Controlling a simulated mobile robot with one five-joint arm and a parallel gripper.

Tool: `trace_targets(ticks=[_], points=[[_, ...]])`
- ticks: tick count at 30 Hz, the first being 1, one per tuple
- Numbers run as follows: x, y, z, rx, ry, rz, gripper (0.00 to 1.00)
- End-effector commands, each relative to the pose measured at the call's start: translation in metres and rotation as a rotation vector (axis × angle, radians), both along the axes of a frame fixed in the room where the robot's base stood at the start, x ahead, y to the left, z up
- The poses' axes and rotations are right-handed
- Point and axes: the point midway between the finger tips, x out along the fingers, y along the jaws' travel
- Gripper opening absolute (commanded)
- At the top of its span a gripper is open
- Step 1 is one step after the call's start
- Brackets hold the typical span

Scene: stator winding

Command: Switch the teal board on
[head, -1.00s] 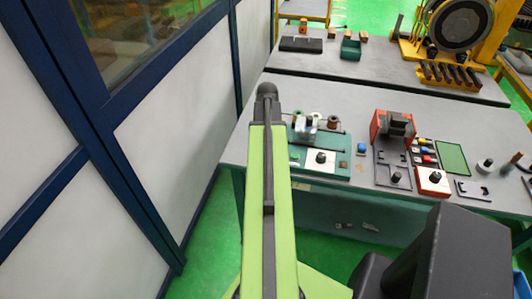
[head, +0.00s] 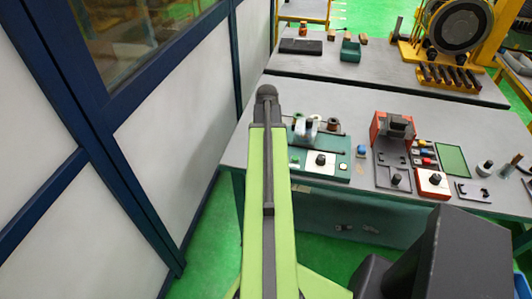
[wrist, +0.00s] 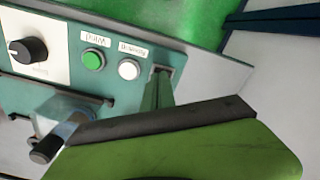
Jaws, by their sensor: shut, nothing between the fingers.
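The teal board (head: 335,169) lies on the near grey table, just right of my arm in the head view. In the wrist view the board (wrist: 118,88) fills the upper left. It carries a black knob (wrist: 30,50) on a white plate, a green button (wrist: 93,60) and a white button (wrist: 128,69), with upside-down labels above the buttons. A small dark-framed slot (wrist: 166,70) sits by the board's right edge. My gripper (wrist: 158,78) is shut and empty, its green finger ends at this slot. The finger covers most of the slot, so the switch's position and any contact are unclear.
A grey crank-like part with a black grip (wrist: 48,148) stands on the board, left of my gripper. In the head view a red machine (head: 392,125) and a red control box (head: 432,182) stand to the right. Blue-framed wall panels (head: 150,140) stand left of my arm.

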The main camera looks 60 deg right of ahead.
Motion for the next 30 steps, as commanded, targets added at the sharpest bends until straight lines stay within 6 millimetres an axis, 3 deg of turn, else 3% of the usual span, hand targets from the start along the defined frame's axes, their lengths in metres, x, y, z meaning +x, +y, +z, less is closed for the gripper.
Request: trace_targets(ticks=[1,18,30], points=[[0.0,0.0,0.011,0.0,0.0,0.0,0.0],[0.0,0.0,0.061,0.0,0.0,0.001,0.0],[0.0,0.0,0.06,0.0,0.0,0.001,0.0]])
